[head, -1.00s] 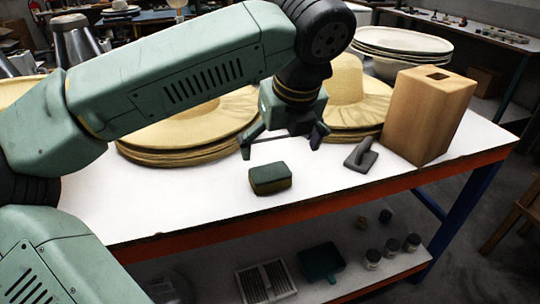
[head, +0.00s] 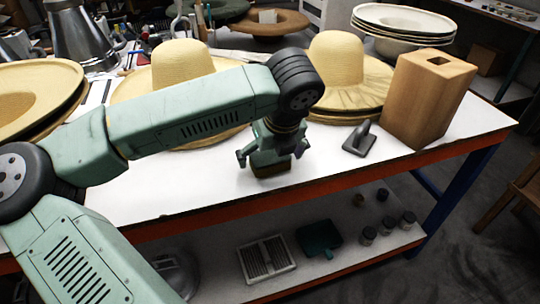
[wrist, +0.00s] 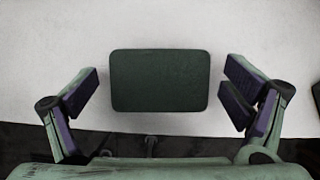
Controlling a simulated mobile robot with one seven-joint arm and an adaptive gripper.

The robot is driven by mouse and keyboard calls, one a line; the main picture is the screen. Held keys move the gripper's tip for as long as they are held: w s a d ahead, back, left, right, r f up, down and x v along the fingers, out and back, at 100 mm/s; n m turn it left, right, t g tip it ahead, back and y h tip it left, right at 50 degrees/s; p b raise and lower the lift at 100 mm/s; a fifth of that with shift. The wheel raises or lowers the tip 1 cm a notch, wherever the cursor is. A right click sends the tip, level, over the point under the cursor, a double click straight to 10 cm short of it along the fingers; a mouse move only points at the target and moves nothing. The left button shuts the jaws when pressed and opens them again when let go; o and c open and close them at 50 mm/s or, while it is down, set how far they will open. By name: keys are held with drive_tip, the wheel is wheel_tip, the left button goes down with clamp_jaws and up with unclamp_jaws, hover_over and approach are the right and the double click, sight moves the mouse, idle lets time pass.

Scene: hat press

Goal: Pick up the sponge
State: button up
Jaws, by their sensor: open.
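The sponge (wrist: 160,80) is a small block with a dark green top, lying flat on the white tabletop. In the head view the sponge (head: 270,169) is mostly hidden under my gripper, with its brown lower side showing. My gripper (head: 270,160) is above the sponge near the table's front edge. In the wrist view my gripper (wrist: 162,98) is open, with one finger to the left and one to the right of the sponge. A gap shows on each side, and neither finger appears to touch it.
A dark flat-based tool with a handle (head: 360,140) and a wooden block (head: 428,98) stand to the right. Straw hats (head: 345,75) are behind. The white tabletop (head: 190,185) is clear to the left. A lower shelf holds a dustpan (head: 320,240) and jars.

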sight(267, 152)
drive_tip(key=shift+f, duration=0.1)
drive_tip(key=shift+c, duration=0.4)
drive_tip(key=c, duration=0.7)
drive_tip(key=shift+w+r, duration=0.1)
drive_tip(key=shift+r, duration=0.25)
drive_tip(key=r, duration=0.1)
drive_tip(key=b, duration=0.1)
drive_tip(key=r+b, duration=0.1)
drive_tip(key=shift+s+a+r, duration=0.15)
drive_tip(key=shift+s+r, duration=0.1)
drive_tip(key=shift+r, duration=0.1)
drive_tip(key=s+a+b, duration=0.1)
drive_tip(key=s, duration=0.4)
drive_tip(key=s+a+r+b, duration=0.1)
drive_tip(key=s+a, duration=0.1)
drive_tip(key=s, duration=0.3)
drive_tip(key=s+a+b, duration=0.1)
drive_tip(key=s, duration=0.4)
drive_tip(key=shift+a+r+b, duration=0.25)
drive_tip(key=shift+r+b, duration=0.05)
drive_tip(key=shift+b, duration=0.1)
